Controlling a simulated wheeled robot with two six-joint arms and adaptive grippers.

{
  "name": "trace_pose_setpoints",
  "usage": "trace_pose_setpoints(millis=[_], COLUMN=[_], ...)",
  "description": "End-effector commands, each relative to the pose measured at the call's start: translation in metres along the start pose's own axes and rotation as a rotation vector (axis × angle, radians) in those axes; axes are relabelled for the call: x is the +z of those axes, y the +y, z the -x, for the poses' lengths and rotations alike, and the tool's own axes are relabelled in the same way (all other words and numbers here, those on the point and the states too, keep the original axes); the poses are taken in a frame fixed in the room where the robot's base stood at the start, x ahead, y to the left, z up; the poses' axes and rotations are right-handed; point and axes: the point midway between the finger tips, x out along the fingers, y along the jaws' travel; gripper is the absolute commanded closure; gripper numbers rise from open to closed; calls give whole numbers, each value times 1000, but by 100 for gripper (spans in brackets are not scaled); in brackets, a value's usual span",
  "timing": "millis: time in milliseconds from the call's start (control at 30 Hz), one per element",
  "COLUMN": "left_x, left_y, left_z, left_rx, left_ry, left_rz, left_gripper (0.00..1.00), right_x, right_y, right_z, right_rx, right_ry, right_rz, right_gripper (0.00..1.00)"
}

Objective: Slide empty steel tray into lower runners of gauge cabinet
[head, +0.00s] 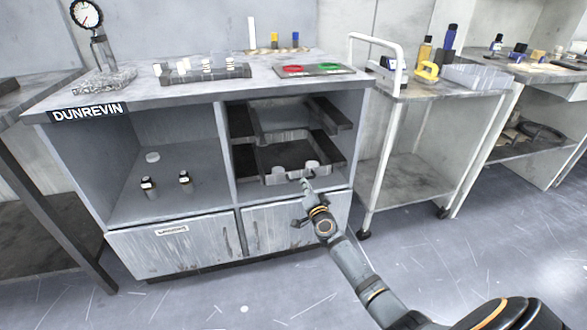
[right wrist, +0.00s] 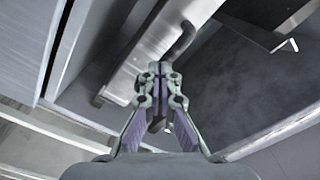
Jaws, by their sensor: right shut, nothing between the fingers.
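The gauge cabinet (head: 223,150) has an open left bay and a right bay with dark runners on its side walls. My right gripper (head: 306,184) is shut and empty just in front of the tray's front edge. In the right wrist view the closed fingertips (right wrist: 158,72) are at a metal front with a bent handle (right wrist: 181,40); contact is unclear. My left gripper is out of view.
A dial gauge (head: 87,15) on a stand, a block rack (head: 203,71) and a mat with red and green rings (head: 313,70) are on the cabinet top. A white-framed cart (head: 407,160) stands close on the right. Open floor lies in front.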

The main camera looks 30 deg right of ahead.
Motion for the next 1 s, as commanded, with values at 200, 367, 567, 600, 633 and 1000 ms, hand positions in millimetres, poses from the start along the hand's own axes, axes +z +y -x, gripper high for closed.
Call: trace_pose_setpoints(millis=[200, 367, 567, 600, 633, 1000], left_x=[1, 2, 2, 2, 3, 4], left_y=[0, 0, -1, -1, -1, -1], left_z=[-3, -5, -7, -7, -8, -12], left_rx=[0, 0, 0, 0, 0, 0], left_ry=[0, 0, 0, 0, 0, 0], left_rz=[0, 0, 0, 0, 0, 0], left_gripper=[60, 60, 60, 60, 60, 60], right_x=[0, 0, 0, 0, 1, 0], right_y=[0, 1, 0, 1, 1, 1], right_z=[-7, -12, -18, -19, -20, -31], right_rx=[-1, 0, -1, 0, 0, 0], right_ry=[1, 0, 0, 0, 0, 0], right_rz=[1, 1, 0, 0, 0, 0], right_gripper=[100, 100, 100, 100, 100, 100])
